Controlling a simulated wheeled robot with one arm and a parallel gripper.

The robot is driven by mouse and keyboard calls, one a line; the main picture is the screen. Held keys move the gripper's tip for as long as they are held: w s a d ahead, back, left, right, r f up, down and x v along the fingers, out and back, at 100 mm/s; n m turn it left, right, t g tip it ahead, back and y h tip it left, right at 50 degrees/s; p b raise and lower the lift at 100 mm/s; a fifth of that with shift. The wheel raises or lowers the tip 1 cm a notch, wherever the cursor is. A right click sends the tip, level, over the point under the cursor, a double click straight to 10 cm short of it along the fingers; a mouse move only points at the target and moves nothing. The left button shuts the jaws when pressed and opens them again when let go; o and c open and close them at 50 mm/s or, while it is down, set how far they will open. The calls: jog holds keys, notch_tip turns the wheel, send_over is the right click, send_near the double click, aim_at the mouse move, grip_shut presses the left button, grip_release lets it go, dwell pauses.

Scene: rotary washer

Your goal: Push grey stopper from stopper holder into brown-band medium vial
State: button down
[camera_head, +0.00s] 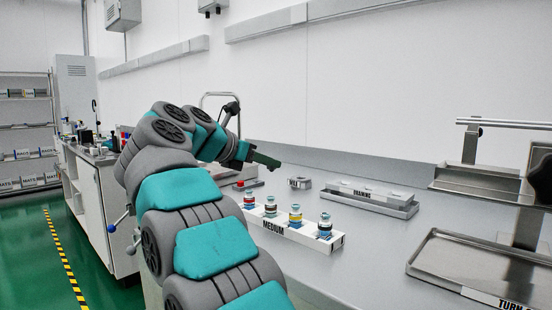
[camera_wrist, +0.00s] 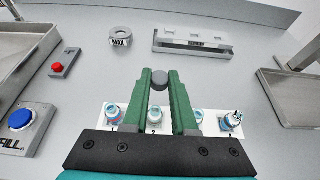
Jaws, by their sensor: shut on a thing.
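My gripper (camera_wrist: 159,78) has its two green fingers closed around a small round grey stopper (camera_wrist: 159,82) at their tips. In the head view, my gripper (camera_head: 265,160) is held above the bench, beyond the vial rack. The brown-band medium vial (camera_head: 270,208) appears to be second from the left in the white rack labelled MEDIUM (camera_head: 266,227). It stands upright among vials with red, yellow and blue bands. In the wrist view, a vial (camera_wrist: 155,116) shows between the fingers, nearer than the stopper. I cannot identify the stopper holder with certainty.
A round grey piece marked MAX (camera_wrist: 121,36) and a long grey draining rack (camera_wrist: 193,42) stand behind the vials. A red button box (camera_wrist: 60,65) and blue FILL button (camera_wrist: 20,120) are at the left. A metal tray (camera_head: 480,270) is at the right.

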jog(key=shift+f+b, duration=1.15)
jog(key=shift+f, duration=0.95)
jog(key=shift+f+b, duration=1.1)
jog(key=shift+b, duration=0.15)
jog(key=shift+r, duration=0.45)
jog(key=shift+s+a, duration=0.1)
jog(key=shift+f+b, duration=0.75)
jog(key=shift+b, duration=0.3)
dwell(0.4)
jog(key=c, duration=0.6)
grip_release()
jog(key=shift+c, duration=0.2)
